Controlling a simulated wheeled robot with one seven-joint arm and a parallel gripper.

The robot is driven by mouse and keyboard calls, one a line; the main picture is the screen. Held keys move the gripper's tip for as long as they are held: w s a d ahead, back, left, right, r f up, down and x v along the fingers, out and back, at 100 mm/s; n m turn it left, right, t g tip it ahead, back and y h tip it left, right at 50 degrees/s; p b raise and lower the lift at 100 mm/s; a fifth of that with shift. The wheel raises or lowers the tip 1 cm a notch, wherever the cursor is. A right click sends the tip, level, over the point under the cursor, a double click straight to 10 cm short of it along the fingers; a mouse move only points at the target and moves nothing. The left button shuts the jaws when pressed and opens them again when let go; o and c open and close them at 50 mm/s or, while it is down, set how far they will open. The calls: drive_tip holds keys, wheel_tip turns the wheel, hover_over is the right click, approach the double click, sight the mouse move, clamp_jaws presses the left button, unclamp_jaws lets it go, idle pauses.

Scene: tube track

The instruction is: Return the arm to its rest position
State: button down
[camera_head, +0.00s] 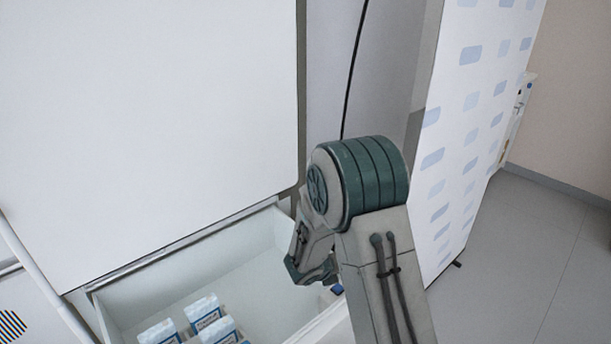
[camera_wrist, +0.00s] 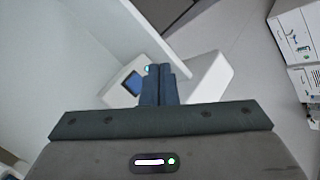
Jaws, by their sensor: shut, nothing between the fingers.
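My gripper (camera_wrist: 159,75) shows in the wrist view with its two dark fingers together and nothing between them. Beyond the fingertips is a white body with a dark blue square on it; I cannot tell what it is. In the head view my arm reaches up from the bottom, bends at a green joint, and its far part points down behind that joint, beside the open white bin. My gripper's fingers are hidden in the head view.
The white bin (camera_head: 245,278) holds several white and blue packets (camera_head: 203,312) at lower left. A large white panel (camera_head: 140,110) stands above it. A white partition with blue marks (camera_head: 470,120) stands to the right. Grey floor (camera_head: 530,270) is clear at the far right.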

drive_tip(key=s+d+r+m+g+p, duration=0.25)
drive_tip(key=s+r+m, duration=0.35)
drive_tip(key=r+m, duration=0.3)
drive_tip(key=s+d+r+m+g+p, duration=0.1)
drive_tip(key=s+d+r+m+p, duration=0.1)
drive_tip(key=s+d+r+m, duration=0.5)
drive_tip(key=s+a+r+m+y+p, duration=0.2)
drive_tip(key=s+r+m, duration=0.4)
drive_tip(key=m, duration=0.4)
drive_tip(key=s+a+r+m+y+p, duration=0.2)
drive_tip(key=s+a+r+m+y, duration=0.2)
drive_tip(key=m, duration=0.6)
drive_tip(key=s+a+r, duration=0.2)
drive_tip(key=s, duration=0.1)
drive_tip(key=shift+s+a+r+m, duration=0.2)
drive_tip(key=shift+a+r+m, duration=0.1)
drive_tip(key=shift+a+r, duration=0.05)
drive_tip(key=shift+d+g, duration=0.15)
drive_tip(key=shift+g, duration=0.1)
